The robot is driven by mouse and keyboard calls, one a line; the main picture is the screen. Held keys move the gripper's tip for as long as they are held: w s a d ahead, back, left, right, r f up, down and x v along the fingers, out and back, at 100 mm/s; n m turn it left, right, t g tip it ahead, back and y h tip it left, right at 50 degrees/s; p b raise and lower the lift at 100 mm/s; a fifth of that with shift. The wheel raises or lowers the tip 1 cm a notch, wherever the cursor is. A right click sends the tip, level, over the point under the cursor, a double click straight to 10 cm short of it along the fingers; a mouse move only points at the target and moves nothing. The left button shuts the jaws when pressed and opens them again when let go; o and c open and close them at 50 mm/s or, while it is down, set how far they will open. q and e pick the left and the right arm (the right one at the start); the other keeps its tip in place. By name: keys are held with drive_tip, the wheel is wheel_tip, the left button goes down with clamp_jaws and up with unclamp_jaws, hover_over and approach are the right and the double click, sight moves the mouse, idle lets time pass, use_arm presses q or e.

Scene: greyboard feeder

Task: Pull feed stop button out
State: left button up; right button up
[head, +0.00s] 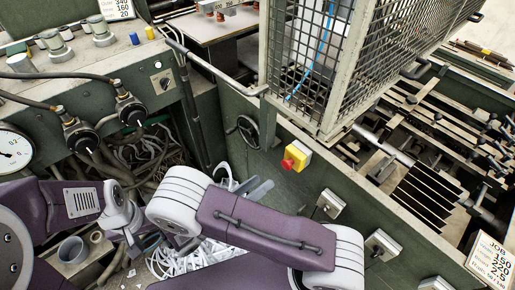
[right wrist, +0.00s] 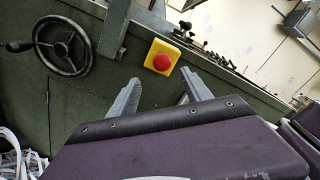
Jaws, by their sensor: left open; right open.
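The feed stop button (head: 288,163) is a red knob on a yellow box (head: 299,153) on the green machine wall, right of centre in the head view. In the right wrist view the red knob (right wrist: 161,62) faces me on its yellow box. My right gripper (right wrist: 161,77) is open and empty; its grey fingers point toward the button, apart from it. In the head view one finger of it (head: 260,190) shows below left of the button; my purple arm hides the rest. My left gripper (head: 136,218) is open at the left, small and partly hidden.
A handwheel (head: 247,131) is left of the button, also in the right wrist view (right wrist: 62,46). A mesh guard (head: 318,60) overhangs above it. Grey switch boxes (head: 330,204) sit below right. Paper strips (head: 170,262) lie low at the left.

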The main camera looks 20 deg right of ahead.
sight(285, 166)
drive_tip(key=p+x, duration=0.1)
drive_tip(key=x, duration=0.7)
drive_tip(key=shift+d+r, duration=0.15)
drive_tip(key=shift+d, duration=0.45)
use_arm(q)
drive_tip(key=shift+s+d+r, duration=0.15)
drive_tip(key=shift+s+r, duration=0.1)
drive_tip(key=shift+r, duration=0.5)
use_arm(e)
drive_tip(key=shift+c, duration=0.4)
drive_tip(key=shift+w+a, duration=0.1)
drive_tip(key=c, duration=0.5)
clamp_jaws()
